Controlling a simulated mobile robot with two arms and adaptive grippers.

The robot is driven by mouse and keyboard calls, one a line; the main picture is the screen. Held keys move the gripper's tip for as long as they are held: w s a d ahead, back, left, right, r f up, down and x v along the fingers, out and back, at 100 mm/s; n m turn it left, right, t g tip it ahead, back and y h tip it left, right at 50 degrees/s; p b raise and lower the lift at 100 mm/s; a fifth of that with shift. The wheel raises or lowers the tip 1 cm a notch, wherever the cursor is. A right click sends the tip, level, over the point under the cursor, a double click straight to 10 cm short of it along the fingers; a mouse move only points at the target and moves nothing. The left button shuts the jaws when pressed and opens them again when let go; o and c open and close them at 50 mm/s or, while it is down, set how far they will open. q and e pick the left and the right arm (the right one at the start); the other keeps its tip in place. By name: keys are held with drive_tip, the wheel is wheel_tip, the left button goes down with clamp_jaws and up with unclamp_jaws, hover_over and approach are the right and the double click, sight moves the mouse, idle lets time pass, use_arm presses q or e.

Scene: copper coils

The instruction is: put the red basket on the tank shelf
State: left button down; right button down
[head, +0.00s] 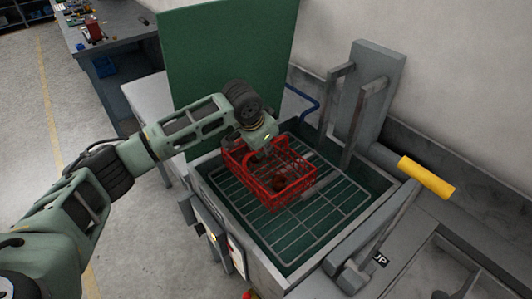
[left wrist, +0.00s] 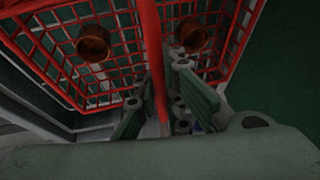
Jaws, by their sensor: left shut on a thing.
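The red basket (head: 293,187) is a wire basket over the wire tank shelf (head: 305,237) inside the open grey tank. I cannot tell whether its bottom touches the shelf. My left gripper (head: 262,143) is above the basket, shut on a red bar of it that looks like the handle. In the left wrist view the red bar (left wrist: 150,45) runs down between the fingers of the gripper (left wrist: 165,110). Two copper coils (left wrist: 93,42) lie in the basket; one coil (head: 279,183) shows through the wires in the head view. My right gripper is not in view.
The raised green lid (head: 225,75) stands behind the tank. Grey upright posts (head: 357,105) rise at the tank's back right. A yellow-handled lever (head: 427,177) is on the right. Bare shelf shows in front of the basket. A workbench (head: 110,28) stands far left.

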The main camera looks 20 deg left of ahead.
use_arm(q)
wheel_tip(320, 180, down, 3)
drive_tip(key=shift+r+p, duration=0.15)
drive_tip(key=shift+p, duration=0.15)
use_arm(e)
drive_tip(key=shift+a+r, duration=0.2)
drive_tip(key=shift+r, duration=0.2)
use_arm(q)
drive_tip(key=c, duration=1.8)
unclamp_jaws()
drive_tip(key=shift+s, duration=0.1)
drive_tip(key=shift+c, duration=0.2)
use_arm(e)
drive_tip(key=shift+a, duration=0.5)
use_arm(q)
drive_tip(key=shift+r, duration=0.1)
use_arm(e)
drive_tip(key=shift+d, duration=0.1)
